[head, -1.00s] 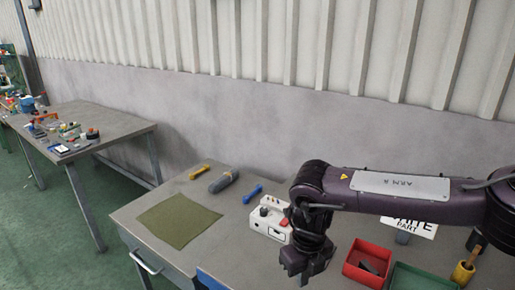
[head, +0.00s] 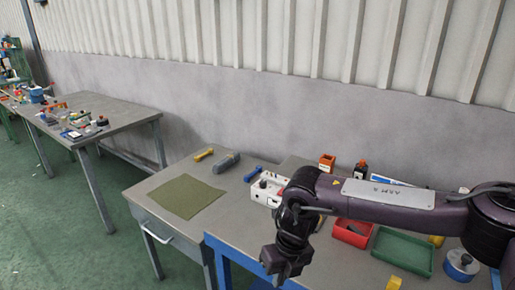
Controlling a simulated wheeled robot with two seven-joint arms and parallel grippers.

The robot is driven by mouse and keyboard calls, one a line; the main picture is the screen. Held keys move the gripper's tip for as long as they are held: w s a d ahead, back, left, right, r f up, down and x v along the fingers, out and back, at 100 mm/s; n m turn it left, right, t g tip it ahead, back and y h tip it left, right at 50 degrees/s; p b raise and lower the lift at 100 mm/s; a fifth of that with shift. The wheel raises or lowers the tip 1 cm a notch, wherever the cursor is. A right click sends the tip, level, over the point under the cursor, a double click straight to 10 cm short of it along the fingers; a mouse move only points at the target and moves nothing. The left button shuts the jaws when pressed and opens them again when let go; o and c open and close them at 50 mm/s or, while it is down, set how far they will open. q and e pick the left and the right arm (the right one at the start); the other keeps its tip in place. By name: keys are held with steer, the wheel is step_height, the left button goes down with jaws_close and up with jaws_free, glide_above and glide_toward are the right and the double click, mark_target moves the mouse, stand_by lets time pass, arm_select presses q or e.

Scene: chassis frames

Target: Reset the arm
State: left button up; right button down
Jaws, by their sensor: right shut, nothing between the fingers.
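My right arm, dark purple with a white label plate, comes in from the right of the head view. Its gripper (head: 281,264) points down at the front edge of the workbench (head: 238,232). The fingers are shut with nothing visible between them. The gripper hangs apart from the objects on the bench. My left gripper does not show.
An olive mat (head: 188,196) lies on the bench. Behind it are a yellow tool (head: 204,155), a grey tool (head: 225,165) and a blue tool (head: 252,174). A white box (head: 264,190), red bin (head: 352,231) and green tray (head: 404,250) stand near my arm. A second table (head: 125,120) is at left.

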steer(key=w+a+f+m+t+y, duration=0.1)
steer(key=a+f+m+y, duration=0.3)
steer(key=a, duration=0.4)
steer(key=w+a+f+m+y, duration=0.1)
steer(key=a+f+m+y, duration=0.35)
steer(key=a, duration=0.25)
steer(key=s+d+f+m+t+h, duration=0.1)
steer(key=d+f+m+t, duration=0.3)
steer(key=f+m, duration=0.5)
steer(key=s+d+f+m+t+h, duration=0.1)
steer(key=d+f+m, duration=0.5)
steer(key=f, duration=0.6)
steer(key=s+d+f+m+g+h, duration=0.15)
steer(key=s+d+f+m, duration=0.25)
steer(key=s+d+f, duration=0.4)
steer(key=s+d+f+m+h, duration=0.35)
steer(key=s+f, duration=0.25)
steer(key=s, duration=0.3)
steer(key=s+d+f+m+g+h, duration=0.1)
steer(key=s+d+f+m, duration=0.35)
steer(key=s+f, duration=0.35)
steer(key=s+d+f+m+g+h, duration=0.1)
steer(key=s+d, duration=0.2)
steer(key=s, duration=0.5)
steer(key=s+d+f+m+g+h, duration=0.1)
steer(key=s+d, duration=0.3)
steer(key=s, duration=0.5)
steer(key=shift+m, duration=0.25)
